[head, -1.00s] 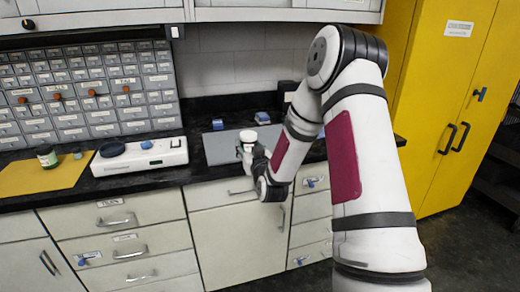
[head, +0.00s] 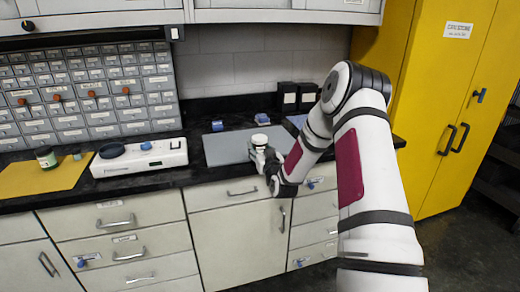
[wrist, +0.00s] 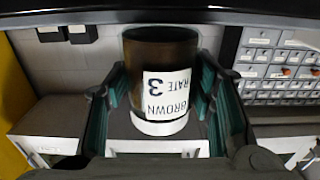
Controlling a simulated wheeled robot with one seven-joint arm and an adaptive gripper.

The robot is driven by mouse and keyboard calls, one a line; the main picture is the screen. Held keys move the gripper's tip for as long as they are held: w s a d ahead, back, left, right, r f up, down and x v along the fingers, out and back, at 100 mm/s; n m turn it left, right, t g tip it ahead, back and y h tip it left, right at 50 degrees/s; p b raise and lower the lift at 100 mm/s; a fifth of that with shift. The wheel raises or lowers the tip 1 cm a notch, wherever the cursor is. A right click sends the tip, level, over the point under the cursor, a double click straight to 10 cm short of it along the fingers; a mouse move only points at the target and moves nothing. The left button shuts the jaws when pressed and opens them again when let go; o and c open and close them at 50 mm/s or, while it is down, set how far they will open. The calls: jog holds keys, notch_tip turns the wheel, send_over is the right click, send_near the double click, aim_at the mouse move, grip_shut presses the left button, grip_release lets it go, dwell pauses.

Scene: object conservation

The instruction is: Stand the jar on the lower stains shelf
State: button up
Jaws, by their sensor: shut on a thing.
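The jar is brown with a white lid and a white label reading "BROWN", "RATE" and "3"; it fills the middle of the wrist view (wrist: 160,60), upside down in that picture. In the head view its white lid (head: 260,140) shows above my gripper (head: 262,154), over the front part of the counter. My gripper (wrist: 160,105) is shut on the jar, with one teal-padded finger on each side. The jar looks upright in the head view. I cannot pick out a stains shelf in these views.
A grey mat (head: 222,152) lies on the black counter behind the jar. Dark labelled boxes (head: 287,97) stand at the back. A white device (head: 139,158), a yellow mat (head: 18,180) with another jar (head: 46,157), and grey drawers (head: 70,120) are left. A yellow cabinet (head: 430,110) stands right.

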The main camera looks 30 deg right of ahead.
jog(key=shift+f, duration=0.15)
jog(key=o, duration=1.1)
